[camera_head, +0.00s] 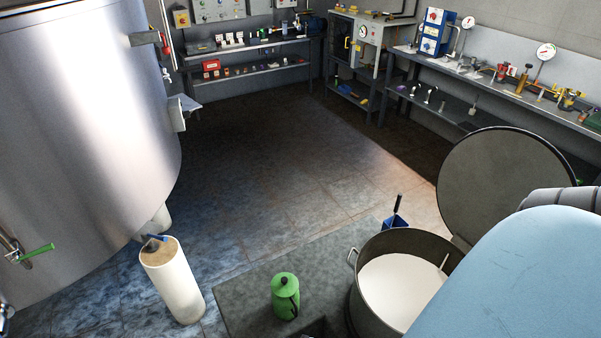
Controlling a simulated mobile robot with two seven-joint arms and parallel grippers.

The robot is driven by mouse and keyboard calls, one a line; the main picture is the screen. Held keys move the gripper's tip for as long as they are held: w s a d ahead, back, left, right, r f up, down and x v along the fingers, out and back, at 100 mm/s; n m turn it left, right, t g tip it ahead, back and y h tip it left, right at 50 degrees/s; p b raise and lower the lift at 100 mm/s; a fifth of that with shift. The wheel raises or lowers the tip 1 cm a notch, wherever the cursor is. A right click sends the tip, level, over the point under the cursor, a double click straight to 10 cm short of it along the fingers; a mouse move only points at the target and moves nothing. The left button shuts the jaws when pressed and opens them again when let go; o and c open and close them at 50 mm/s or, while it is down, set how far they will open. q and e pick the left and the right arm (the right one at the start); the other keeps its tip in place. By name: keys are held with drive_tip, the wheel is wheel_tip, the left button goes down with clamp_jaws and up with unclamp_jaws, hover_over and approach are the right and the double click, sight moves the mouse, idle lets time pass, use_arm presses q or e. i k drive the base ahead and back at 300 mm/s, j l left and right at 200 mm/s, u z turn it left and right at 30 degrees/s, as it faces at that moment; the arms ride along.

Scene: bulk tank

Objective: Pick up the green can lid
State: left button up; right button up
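A green can (286,303) stands upright on the dark grey slab at the bottom middle. Its green lid (285,280) sits on top, with a small dark part at its upper edge. A dark handle shows on the can's right side. Neither of my grippers can be made out in this view.
A large pot (367,290) with white contents stands right of the can, its round lid (500,185) tilted up behind it. A blue scoop (395,222) stands behind the pot. A white cylinder (172,285) and a steel tank (85,130) are left. The middle floor is clear.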

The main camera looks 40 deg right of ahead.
sight(284, 284)
drive_tip(key=i+j+z, duration=0.6)
drive_tip(key=j+z, duration=0.3)
drive_tip(key=i+j+z, duration=0.15)
drive_tip(key=j, duration=0.15)
drive_tip(key=i+j+z, duration=0.2)
drive_tip(key=j, duration=0.15)
drive_tip(key=k, duration=0.05)
